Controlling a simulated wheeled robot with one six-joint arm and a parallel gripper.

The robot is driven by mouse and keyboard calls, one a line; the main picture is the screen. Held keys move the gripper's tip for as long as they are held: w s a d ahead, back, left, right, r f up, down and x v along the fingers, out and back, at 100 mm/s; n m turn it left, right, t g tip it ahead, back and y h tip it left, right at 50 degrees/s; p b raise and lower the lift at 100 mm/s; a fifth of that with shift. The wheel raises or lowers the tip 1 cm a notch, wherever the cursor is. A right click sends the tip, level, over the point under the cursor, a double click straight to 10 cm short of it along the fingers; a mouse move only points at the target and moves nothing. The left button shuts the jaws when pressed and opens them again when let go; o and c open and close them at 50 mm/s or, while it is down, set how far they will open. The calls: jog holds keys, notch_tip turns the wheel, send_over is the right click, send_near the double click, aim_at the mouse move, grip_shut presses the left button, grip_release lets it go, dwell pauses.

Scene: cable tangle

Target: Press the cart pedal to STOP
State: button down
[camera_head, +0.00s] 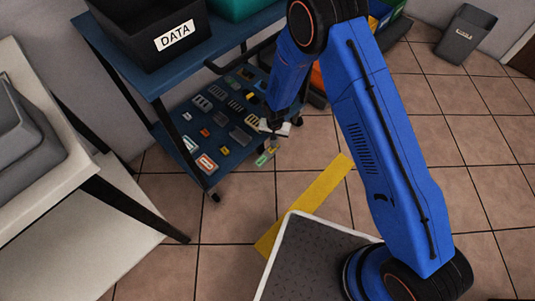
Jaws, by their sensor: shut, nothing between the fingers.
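The blue cart (113,46) stands at the upper left, with a top shelf, a lower shelf and black legs. A small green and pale pedal-like part (265,157) sticks out low at the cart's right front corner, near the floor. Its lettering is too small to read, so I cannot tell its setting. My gripper (273,132) points down just above and beside this part, at the right edge of the lower shelf. The fingers are shut and empty. I cannot tell whether they touch the part.
A black DATA bin (150,35) and a teal bin (236,8) sit on the cart's top. Small parts lie on its lower shelf (185,127). A white table (45,115) stands left. A yellow floor strip (305,203) crosses bare tiles. A grey bin (466,33) stands far right.

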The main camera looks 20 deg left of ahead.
jog(key=shift+f, duration=1.05)
dwell(0.8)
jog(key=shift+r, duration=3.5)
jog(key=shift+r, duration=0.1)
